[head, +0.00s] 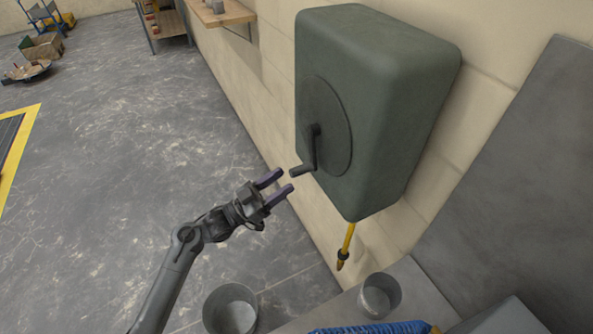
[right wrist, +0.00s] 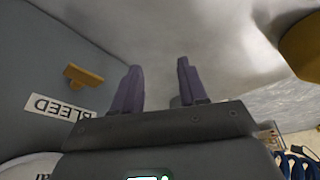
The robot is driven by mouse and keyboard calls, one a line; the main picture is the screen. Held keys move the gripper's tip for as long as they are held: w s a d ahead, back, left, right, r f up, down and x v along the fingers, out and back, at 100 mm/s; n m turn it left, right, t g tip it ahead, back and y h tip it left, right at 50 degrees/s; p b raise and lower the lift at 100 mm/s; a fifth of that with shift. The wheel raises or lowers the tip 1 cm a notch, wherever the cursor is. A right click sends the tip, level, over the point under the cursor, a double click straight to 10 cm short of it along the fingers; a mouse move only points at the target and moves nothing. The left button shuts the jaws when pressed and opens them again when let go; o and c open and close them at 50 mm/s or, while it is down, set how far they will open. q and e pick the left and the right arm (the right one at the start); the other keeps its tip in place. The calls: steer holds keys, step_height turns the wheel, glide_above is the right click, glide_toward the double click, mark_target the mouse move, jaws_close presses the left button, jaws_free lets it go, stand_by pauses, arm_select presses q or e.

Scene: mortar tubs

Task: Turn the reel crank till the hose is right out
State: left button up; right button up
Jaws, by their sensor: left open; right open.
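The green hose reel (head: 375,90) is fixed to the wall, with a round disc and a dark crank (head: 314,145) on its front. The crank's arm points down, and its grip sticks out to the left. My left gripper (head: 287,181) is open, its purple fingertips just left of the crank grip (head: 302,171), which does not appear to be held. A short length of yellow hose (head: 348,237) with a dark and brass end hangs below the reel. My right gripper (right wrist: 158,68) is open, with nothing seen between its fingers; it is out of the head view.
Two grey tubs (head: 230,308) (head: 380,295) stand below the reel, near something blue (head: 375,328). In the right wrist view, a brown lever (right wrist: 84,75) sits above a BLEED label (right wrist: 58,108).

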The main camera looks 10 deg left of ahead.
mark_target(288, 177)
arm_select(q)
steer(key=shift+x, duration=2.9)
steer(key=shift+c, duration=0.3)
jaws_close()
